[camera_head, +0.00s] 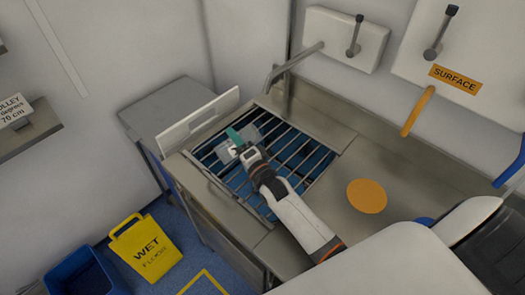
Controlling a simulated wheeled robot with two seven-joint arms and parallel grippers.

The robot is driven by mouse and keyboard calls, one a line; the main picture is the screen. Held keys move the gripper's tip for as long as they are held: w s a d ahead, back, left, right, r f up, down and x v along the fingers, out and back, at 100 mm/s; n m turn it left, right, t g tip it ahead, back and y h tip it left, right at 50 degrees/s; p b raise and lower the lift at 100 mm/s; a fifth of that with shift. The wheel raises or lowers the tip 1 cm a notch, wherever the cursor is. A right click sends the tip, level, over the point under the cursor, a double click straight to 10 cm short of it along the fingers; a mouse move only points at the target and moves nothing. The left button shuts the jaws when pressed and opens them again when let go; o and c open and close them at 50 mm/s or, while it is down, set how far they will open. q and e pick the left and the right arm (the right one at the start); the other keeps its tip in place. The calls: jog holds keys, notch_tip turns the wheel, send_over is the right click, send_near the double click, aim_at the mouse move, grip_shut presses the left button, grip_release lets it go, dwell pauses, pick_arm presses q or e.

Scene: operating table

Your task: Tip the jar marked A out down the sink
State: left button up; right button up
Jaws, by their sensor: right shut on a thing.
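My right gripper (238,148) reaches in from the lower right and is over the left part of the bars. It is shut on a small pale, see-through jar (225,153) with a teal part beside it. The jar seems to lie tilted over the sink, but its exact angle is unclear. No letter on it can be read, and its contents cannot be made out. My left gripper is not in view.
A tap (290,68) stands behind the sink. A pale upright panel (199,118) edges its left side. A yellow wet-floor sign (146,247) and blue bin (85,275) stand on the floor.

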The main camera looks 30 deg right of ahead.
jog(key=shift+d+r+m, duration=0.2)
jog(key=shift+m, duration=0.1)
dwell(0.4)
jog(key=shift+d+f+m+h, duration=0.15)
jog(key=shift+f+m+h, duration=0.1)
jog(key=shift+m, duration=0.45)
jog(key=shift+d+f+m+h, duration=0.15)
jog(key=shift+f+m, duration=0.05)
jog(key=shift+m, duration=0.5)
dwell(1.3)
